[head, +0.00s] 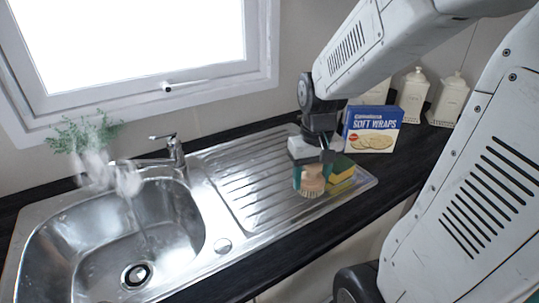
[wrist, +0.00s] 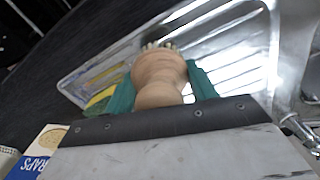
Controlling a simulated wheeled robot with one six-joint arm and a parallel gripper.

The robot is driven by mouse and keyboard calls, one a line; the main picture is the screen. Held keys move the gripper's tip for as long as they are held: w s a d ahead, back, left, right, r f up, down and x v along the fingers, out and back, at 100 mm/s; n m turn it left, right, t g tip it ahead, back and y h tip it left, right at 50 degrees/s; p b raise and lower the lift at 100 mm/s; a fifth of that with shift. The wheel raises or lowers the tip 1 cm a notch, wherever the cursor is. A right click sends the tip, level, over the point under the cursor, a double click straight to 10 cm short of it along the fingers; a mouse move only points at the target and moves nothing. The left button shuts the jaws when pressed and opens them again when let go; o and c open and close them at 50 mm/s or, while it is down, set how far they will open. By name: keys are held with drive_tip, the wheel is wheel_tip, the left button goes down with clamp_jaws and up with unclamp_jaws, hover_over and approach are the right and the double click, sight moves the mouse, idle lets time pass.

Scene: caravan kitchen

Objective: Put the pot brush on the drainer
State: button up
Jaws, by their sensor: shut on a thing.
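The pot brush (head: 312,184) has a round wooden body and pale bristles. It also shows in the wrist view (wrist: 160,78), between the teal fingers of my gripper (wrist: 163,88). In the head view my gripper (head: 311,177) points down over the right part of the ribbed steel drainer (head: 235,170), shut on the brush. The bristles face down toward the drainer; I cannot tell whether they touch it. The drainer also shows in the wrist view (wrist: 237,62).
A yellow and green sponge (head: 342,174) lies on the drainer just right of the brush. A soft wraps box (head: 372,130) and cream canisters (head: 413,96) stand behind on the dark worktop. The sink bowl (head: 115,240) and tap (head: 170,150) are left. The drainer's left part is clear.

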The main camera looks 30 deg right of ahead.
drive_tip(key=w+d, duration=0.1)
drive_tip(key=w, duration=0.2)
drive_tip(key=w+d, duration=0.1)
drive_tip(key=w, duration=0.3)
drive_tip(key=w+d+f, duration=0.1)
drive_tip(key=w+d, duration=0.1)
drive_tip(key=w, duration=0.1)
drive_tip(key=shift+w+f, duration=0.1)
drive_tip(key=shift+w, duration=0.25)
drive_tip(key=shift+f, duration=1.7)
drive_tip(key=shift+f, duration=0.2)
drive_tip(key=o, duration=1)
